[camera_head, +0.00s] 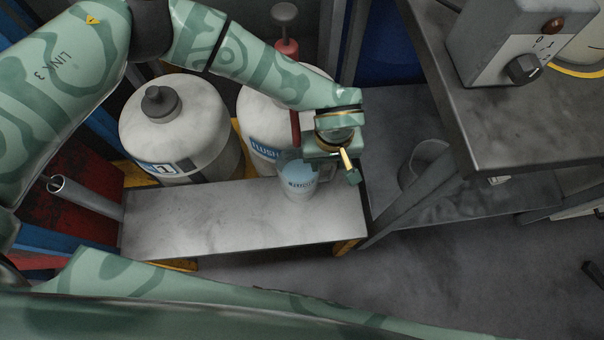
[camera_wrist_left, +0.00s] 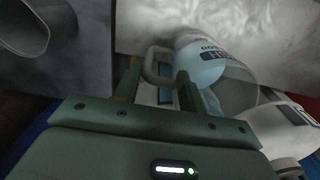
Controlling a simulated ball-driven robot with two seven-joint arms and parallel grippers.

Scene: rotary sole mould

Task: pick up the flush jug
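The flush jug (camera_head: 297,184) is a clear jug with light blue contents and a printed label, standing on a grey metal bench. In the left wrist view the jug (camera_wrist_left: 207,62) lies beyond my fingers, with its pale handle (camera_wrist_left: 150,64) towards me. My left gripper (camera_head: 348,165) is at the jug's right side, partly hiding its top. In the left wrist view my left gripper (camera_wrist_left: 157,86) is open, with one finger on each side of the handle and gaps visible. My right gripper is out of view.
Two white drums stand behind the bench (camera_head: 240,226), one at left (camera_head: 175,125) and one just behind the jug (camera_head: 258,108). A grey bucket (camera_head: 428,168) and a dark worktable (camera_head: 500,130) are at right. The bench's left part is clear.

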